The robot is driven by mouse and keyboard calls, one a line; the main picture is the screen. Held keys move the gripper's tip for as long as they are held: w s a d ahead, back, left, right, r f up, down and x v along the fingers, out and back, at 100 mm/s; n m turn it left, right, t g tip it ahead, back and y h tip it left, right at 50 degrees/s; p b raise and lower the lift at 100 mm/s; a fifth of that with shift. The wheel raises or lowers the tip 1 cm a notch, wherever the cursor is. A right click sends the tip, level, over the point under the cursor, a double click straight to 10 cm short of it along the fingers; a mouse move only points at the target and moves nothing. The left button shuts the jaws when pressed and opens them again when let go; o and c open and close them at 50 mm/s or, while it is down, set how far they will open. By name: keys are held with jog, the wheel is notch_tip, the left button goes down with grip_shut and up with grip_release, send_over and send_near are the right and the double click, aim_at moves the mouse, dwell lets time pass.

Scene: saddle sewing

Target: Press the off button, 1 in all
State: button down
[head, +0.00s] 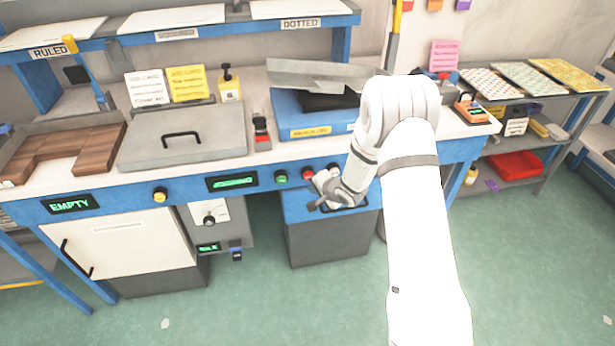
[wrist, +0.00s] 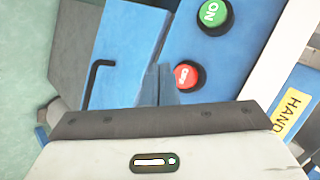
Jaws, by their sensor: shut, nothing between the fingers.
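The red off button (wrist: 187,76) sits on the blue bench front, with its lettering partly visible in the wrist view. It also shows in the head view (head: 308,173), just left of my wrist. The green ON button (wrist: 212,14) is beside it, and also shows in the head view (head: 281,177). My gripper (wrist: 158,72) is shut and empty. In the head view my gripper (head: 313,206) is low in front of the bench front.
A black handle (wrist: 95,80) on a blue drawer front lies beside my fingers. A green-lit display (head: 232,181) and a yellow knob (head: 160,194) are further left on the bench front.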

aim_at(308, 175)
jog(key=shift+w+a+p, duration=0.15)
jog(key=shift+w+p, duration=0.15)
jog(key=shift+w, duration=0.3)
jog(key=shift+w+a+p, duration=0.15)
jog(key=shift+w+p, duration=0.1)
jog(key=shift+w, duration=0.45)
dwell(1.1)
jog(key=shift+w+a+p, duration=0.15)
jog(key=shift+w+p, duration=0.2)
jog(key=shift+p, duration=0.1)
jog(key=shift+w+a+p, duration=0.15)
jog(key=shift+w+p, duration=0.25)
jog(key=shift+w, duration=0.1)
dwell(0.6)
jog(key=shift+s, duration=0.1)
jog(key=shift+s+d, duration=0.3)
jog(key=shift+s, duration=0.5)
jog(key=shift+s, duration=0.1)
